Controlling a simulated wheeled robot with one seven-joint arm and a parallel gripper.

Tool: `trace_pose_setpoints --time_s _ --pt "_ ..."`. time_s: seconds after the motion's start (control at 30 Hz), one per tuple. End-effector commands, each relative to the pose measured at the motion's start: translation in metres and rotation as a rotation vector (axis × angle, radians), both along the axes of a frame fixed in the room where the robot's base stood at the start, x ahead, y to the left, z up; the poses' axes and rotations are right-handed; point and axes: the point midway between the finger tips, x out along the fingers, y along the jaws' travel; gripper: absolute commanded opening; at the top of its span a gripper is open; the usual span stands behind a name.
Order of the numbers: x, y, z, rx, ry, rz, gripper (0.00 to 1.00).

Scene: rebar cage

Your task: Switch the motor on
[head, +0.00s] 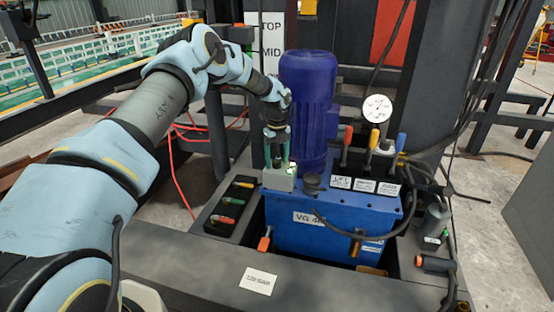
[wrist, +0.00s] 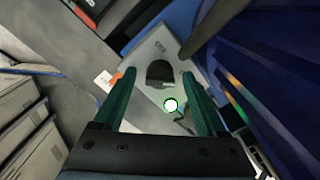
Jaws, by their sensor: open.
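The blue motor (head: 308,105) stands upright on the blue tank (head: 325,222) in the head view. A light grey switch box (head: 279,181) sits at the tank's left end, in front of the motor. In the wrist view the box (wrist: 148,48) carries a black knob (wrist: 159,73) and a round white spot with a green rim (wrist: 170,105). My gripper (head: 277,165) points down over the box, with its green fingers open. In the wrist view the gripper (wrist: 160,77) has one finger on either side of the knob. I cannot tell whether they touch it.
A black tray (head: 230,205) with coloured handles lies left of the tank. Hoses cross the tank's right side. A dark post rises behind the motor.

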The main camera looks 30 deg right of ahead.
Motion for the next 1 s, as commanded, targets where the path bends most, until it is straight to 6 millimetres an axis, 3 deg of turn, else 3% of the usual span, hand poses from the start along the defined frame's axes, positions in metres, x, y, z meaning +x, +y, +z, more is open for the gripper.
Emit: trace_pose_setpoints --time_s 0.17,0.6,0.8,1.0 --pt "0.001 0.0 0.013 -0.001 -0.002 0.0 0.74" --pt "0.0 0.0 0.093 -0.002 -0.002 0.0 0.74" --pt "0.0 0.0 0.107 -0.001 -0.001 0.0 0.74" --pt "0.0 0.0 0.108 0.0 0.0 0.0 0.74"
